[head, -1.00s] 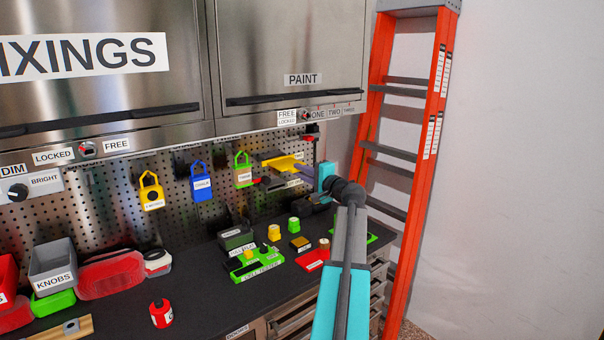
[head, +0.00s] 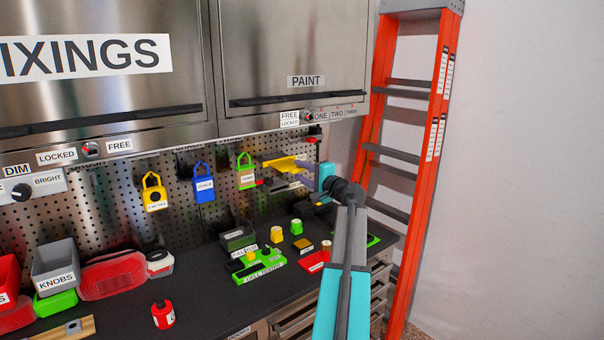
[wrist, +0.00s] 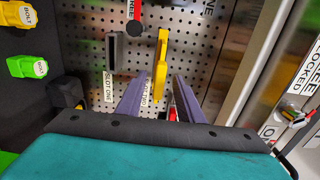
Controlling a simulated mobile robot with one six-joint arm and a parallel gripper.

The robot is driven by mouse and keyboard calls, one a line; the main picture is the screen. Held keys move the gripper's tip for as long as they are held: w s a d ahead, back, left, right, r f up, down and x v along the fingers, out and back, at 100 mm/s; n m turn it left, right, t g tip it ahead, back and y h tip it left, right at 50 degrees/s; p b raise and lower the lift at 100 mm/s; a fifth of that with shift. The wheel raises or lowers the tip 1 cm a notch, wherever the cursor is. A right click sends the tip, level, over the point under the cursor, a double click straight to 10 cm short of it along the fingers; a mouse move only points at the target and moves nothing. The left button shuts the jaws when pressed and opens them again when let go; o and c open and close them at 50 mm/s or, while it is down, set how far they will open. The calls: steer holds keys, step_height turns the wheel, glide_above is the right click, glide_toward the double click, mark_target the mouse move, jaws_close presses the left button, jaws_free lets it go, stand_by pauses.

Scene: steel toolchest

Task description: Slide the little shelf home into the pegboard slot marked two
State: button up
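The little yellow shelf (head: 283,162) is at the pegboard (head: 110,205) near its right end. In the wrist view the shelf (wrist: 161,62) shows nearly edge-on between my fingers. My gripper (wrist: 159,82) is open, with a purple finger on either side of the shelf and a visible gap on both sides. In the head view my gripper (head: 303,170) is just right of the shelf. A "SLOT ONE" label (wrist: 109,87) is left of the shelf; another label (wrist: 147,93) is partly hidden by my finger. I cannot tell how deep the shelf sits.
A dark grey bracket (wrist: 115,52) is beside the shelf. Padlocks, including a green one (head: 245,172), hang to the left. The bench (head: 205,290) below holds a green cell tester (head: 262,262) and small blocks. The steel cabinet (head: 290,60) overhangs; an orange ladder (head: 435,130) stands right.

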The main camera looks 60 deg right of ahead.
steer(key=b+v, duration=0.3)
steer(key=v, duration=1)
steer(key=shift+s+b, duration=0.35)
steer(key=shift+s, duration=0.05)
steer(key=shift+a, duration=0.1)
stand_by(1.1)
